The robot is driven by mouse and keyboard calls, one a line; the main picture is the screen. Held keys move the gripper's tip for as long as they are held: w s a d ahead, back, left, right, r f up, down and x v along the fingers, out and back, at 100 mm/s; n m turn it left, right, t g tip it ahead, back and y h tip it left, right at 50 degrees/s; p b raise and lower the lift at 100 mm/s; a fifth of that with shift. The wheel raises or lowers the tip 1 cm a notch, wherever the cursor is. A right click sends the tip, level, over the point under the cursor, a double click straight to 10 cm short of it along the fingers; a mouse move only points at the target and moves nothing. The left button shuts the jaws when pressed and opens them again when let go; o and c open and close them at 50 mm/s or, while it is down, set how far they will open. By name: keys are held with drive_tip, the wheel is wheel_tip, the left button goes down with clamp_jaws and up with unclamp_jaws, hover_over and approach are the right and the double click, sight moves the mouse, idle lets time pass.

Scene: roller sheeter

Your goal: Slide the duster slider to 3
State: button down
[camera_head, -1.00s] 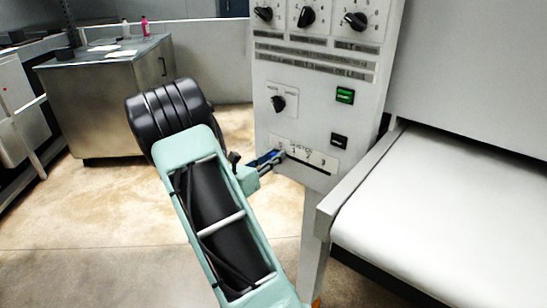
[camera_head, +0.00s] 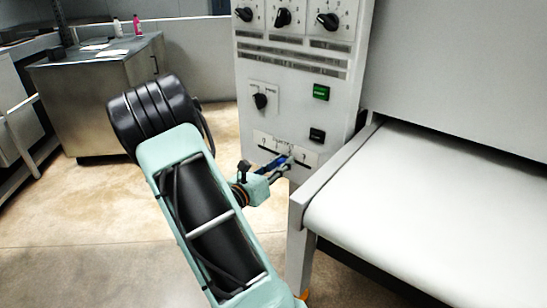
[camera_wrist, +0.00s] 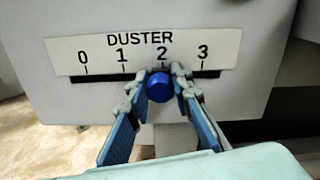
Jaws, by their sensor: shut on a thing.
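The duster slider is a blue round knob (camera_wrist: 160,87) on a dark horizontal slot, below a white label plate (camera_wrist: 145,50) reading DUSTER with marks 0, 1, 2 and 3. In the wrist view the knob stands at about mark 2. My gripper (camera_wrist: 160,92) is shut around the knob, one finger on each side. In the head view my gripper (camera_head: 281,165) reaches the slot on the lower part of the machine's control panel (camera_head: 290,110), and its fingers hide the knob there.
Above the slider are a green button (camera_head: 321,92), a black button (camera_head: 317,136) and a rotary knob (camera_head: 260,101). A white conveyor belt (camera_head: 430,210) extends at the right, its frame close to my gripper. A steel cabinet (camera_head: 95,105) stands at the back left.

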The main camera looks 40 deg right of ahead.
drive_tip(key=s, duration=0.2)
drive_tip(key=s+d, duration=0.1)
drive_tip(key=s, duration=0.2)
drive_tip(key=shift+s+d, duration=0.2)
drive_tip(key=shift+s, duration=0.15)
drive_tip(key=shift+f, duration=0.1)
drive_tip(key=c, duration=1.7)
unclamp_jaws()
drive_tip(key=shift+s, duration=0.1)
drive_tip(key=shift+a, duration=0.1)
drive_tip(key=shift+a, duration=0.3)
approach(305, 164)
drive_tip(key=v, duration=0.5)
drive_tip(key=shift+s+a+f, duration=0.1)
drive_tip(key=shift+s+a, duration=0.1)
drive_tip(key=shift+s, duration=0.05)
